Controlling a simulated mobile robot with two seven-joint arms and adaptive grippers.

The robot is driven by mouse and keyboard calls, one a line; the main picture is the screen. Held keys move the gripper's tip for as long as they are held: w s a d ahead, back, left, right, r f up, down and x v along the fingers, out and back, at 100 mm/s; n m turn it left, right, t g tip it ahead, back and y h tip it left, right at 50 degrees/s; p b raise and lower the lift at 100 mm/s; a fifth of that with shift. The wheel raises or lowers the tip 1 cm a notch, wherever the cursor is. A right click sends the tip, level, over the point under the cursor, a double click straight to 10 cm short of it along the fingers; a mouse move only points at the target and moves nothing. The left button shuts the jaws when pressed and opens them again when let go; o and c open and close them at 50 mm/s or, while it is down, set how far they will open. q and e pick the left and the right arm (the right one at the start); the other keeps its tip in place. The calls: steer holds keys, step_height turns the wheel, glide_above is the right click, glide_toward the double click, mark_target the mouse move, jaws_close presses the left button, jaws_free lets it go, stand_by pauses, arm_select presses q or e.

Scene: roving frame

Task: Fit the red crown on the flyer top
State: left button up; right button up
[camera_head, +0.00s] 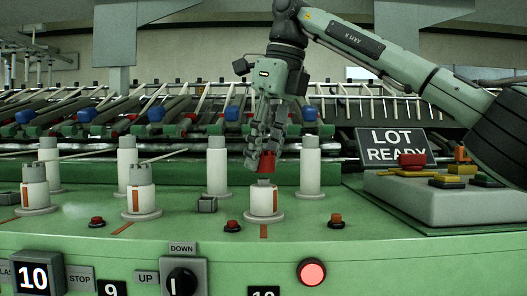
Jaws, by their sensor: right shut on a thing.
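My right gripper (262,160) comes down from the upper right and is shut on the red crown (268,161). The crown is partly hidden by the fingers. It sits just above a white flyer (263,199) with an orange stripe, on the green machine deck. The flyer's narrow grey top (263,182) shows under the crown, with what looks like a small gap between them. Other white flyers stand at the left (35,192) and centre left (141,198), with grey notched tops. My left gripper is not in view.
Taller plain white cylinders (217,168) stand in a row behind. Red buttons (232,226) and a small grey box (207,204) are on the deck. A control box (440,205) and a "LOT READY" sign (392,144) stand at the right. A rack with blue pieces (232,113) runs behind.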

steer(key=shift+r, duration=0.1)
stand_by(0.3)
steer(key=shift+p, duration=0.35)
steer(key=shift+f, duration=0.2)
steer(key=shift+f+b, duration=0.5)
steer(key=shift+f, duration=0.25)
stand_by(0.3)
steer(key=shift+p, duration=0.4)
